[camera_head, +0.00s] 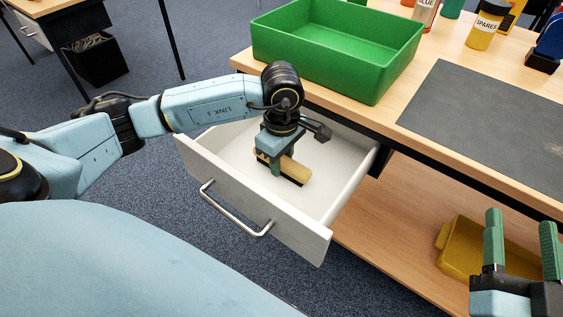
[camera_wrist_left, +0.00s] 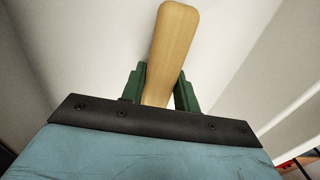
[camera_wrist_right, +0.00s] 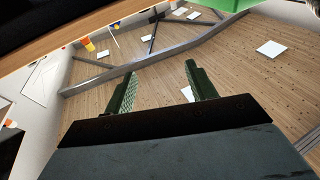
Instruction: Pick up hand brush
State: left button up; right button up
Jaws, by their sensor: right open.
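The hand brush (camera_head: 296,171) has a pale wooden handle and dark bristles. It lies low in the open white drawer (camera_head: 332,182). My left gripper (camera_head: 275,168) reaches down into the drawer over it, and its green fingers are shut on the brush. In the left wrist view, the wooden handle (camera_wrist_left: 172,48) runs between the two fingers (camera_wrist_left: 162,88); the bristles are out of sight there. My right gripper (camera_head: 520,245) is open and empty at the lower right, away from the brush; its spread fingers also show in the right wrist view (camera_wrist_right: 160,85).
The drawer front with a metal handle (camera_head: 236,217) faces me, and its walls surround my left gripper. A green bin (camera_head: 335,50) stands on the bench above, beside a dark mat (camera_head: 490,118) and several containers. A yellow tray (camera_head: 462,248) sits on the lower shelf near my right gripper.

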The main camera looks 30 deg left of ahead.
pick_arm(q)
jog(key=c, duration=0.3)
jog(key=shift+r, duration=0.1)
jog(key=shift+r, duration=0.15)
notch_tip(320, 180, up, 4)
jog(key=shift+r+p, duration=0.25)
jog(key=shift+p, duration=0.8)
notch_tip(320, 180, up, 4)
jog(key=shift+r+p, duration=0.2)
jog(key=shift+p, duration=0.6)
jog(key=shift+r, duration=0.3)
pick_arm(e)
jog(key=s+d+f+g+h, duration=0.2)
jog(key=f+g, duration=0.3)
jog(key=f, duration=0.2)
jog(key=s+d+f+g+h, duration=0.1)
jog(key=s+d+f+g, duration=0.1)
jog(key=f+g, duration=0.3)
jog(key=shift+s+d+f+m+h, duration=0.15)
jog(key=shift+s+f+m+h, duration=0.25)
jog(key=shift+f, duration=0.7)
